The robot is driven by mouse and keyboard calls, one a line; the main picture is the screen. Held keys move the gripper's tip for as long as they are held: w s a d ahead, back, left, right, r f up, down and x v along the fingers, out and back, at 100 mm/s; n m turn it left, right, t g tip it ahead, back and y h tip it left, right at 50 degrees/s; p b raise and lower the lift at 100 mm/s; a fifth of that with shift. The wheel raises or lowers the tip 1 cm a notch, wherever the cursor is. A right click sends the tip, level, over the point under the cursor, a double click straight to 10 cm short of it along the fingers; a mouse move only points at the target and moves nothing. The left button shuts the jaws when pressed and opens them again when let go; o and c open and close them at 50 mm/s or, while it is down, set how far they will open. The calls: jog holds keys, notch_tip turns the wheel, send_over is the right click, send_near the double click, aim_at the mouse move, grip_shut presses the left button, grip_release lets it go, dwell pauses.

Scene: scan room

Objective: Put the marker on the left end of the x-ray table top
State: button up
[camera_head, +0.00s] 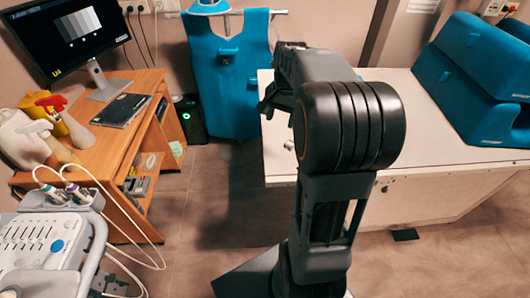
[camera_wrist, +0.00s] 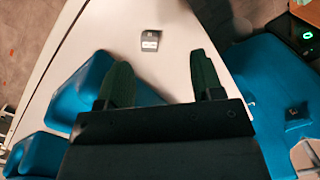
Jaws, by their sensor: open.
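The white x-ray table top (camera_head: 278,165) runs to the right behind my arm, with its left end beside the blue apron. It also fills the middle of the wrist view (camera_wrist: 180,35). A small dark-and-white piece (camera_wrist: 150,40) lies flat on it, apart from my fingers; it looks like the marker, but is too small to be sure. A pale speck shows near the left end in the head view (camera_head: 289,145). My gripper (camera_wrist: 162,68) is open with nothing visible between its fingers. In the head view my gripper (camera_head: 266,104) is partly hidden, over the table's left end.
Blue cushions (camera_head: 470,75) stand on the table's right part. A blue apron (camera_head: 232,75) hangs just left of the table. A wooden desk (camera_head: 105,140) with a monitor (camera_head: 75,35) and an ultrasound console (camera_head: 45,245) are at the left. Floor between is clear.

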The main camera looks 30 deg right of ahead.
jog(key=s+a+f+n+t, duration=0.3)
jog(key=s+a+n, duration=0.8)
jog(key=a, duration=0.5)
jog(key=shift+s+f+h, duration=0.2)
jog(key=shift+s+h, duration=0.2)
jog(key=shift+s, duration=0.1)
notch_tip(320, 180, up, 3)
jog(key=p, duration=0.2)
jog(key=shift+r+t+p, duration=0.1)
jog(key=shift+t+p, duration=0.2)
jog(key=shift+p, duration=0.1)
